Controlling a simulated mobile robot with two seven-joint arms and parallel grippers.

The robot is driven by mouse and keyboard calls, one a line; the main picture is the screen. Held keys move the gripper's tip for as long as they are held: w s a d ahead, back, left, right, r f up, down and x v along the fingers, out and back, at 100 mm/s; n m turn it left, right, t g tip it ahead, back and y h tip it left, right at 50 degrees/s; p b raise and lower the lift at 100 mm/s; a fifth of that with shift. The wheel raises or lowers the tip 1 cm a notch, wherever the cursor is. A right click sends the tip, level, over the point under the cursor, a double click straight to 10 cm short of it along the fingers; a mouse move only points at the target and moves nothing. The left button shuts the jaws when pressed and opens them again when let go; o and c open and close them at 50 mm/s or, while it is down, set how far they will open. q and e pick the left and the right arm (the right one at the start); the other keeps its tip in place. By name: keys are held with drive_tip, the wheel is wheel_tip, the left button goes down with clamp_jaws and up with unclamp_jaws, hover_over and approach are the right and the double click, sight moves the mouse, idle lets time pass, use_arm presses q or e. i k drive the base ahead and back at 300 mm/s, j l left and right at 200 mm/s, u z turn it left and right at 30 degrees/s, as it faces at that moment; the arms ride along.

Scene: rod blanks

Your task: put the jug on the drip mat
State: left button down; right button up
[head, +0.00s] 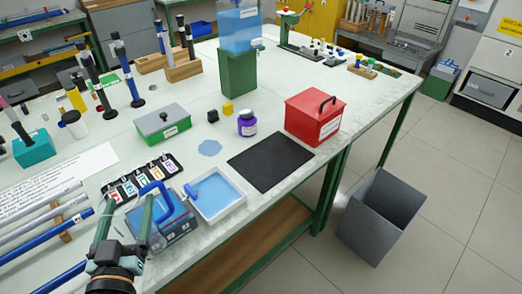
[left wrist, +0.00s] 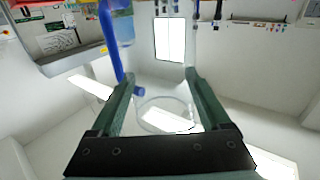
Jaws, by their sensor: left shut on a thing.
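The jug (head: 157,238), clear-walled with a blue handle (head: 152,188), is at the near edge of the bench in the head view. My left gripper (head: 128,212) is shut on it. In the left wrist view its clear round wall (left wrist: 165,104) shows between the two fingers (left wrist: 160,92). My arm and the things behind blur its outline, so its exact tilt is hard to tell. The drip mat (head: 270,162), a flat black rectangle, lies bare on the bench, right of the jug and apart from it. My right gripper is not in view.
A white tray (head: 236,205) with blue liquid and a blue puddle (head: 210,147) lie between jug and mat. A red box (head: 313,122) stands behind the mat, a purple bottle (head: 247,125) to its left. A grey bin (head: 380,215) stands on the floor.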

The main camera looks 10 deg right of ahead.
sight(276, 154)
drive_tip(key=i+l, duration=0.2)
drive_tip(key=l, duration=0.15)
drive_tip(key=i+l, duration=0.2)
drive_tip(key=l, duration=0.2)
drive_tip(key=i+l, duration=0.2)
drive_tip(key=l, duration=0.15)
drive_tip(key=i+l, duration=0.2)
drive_tip(key=l, duration=0.15)
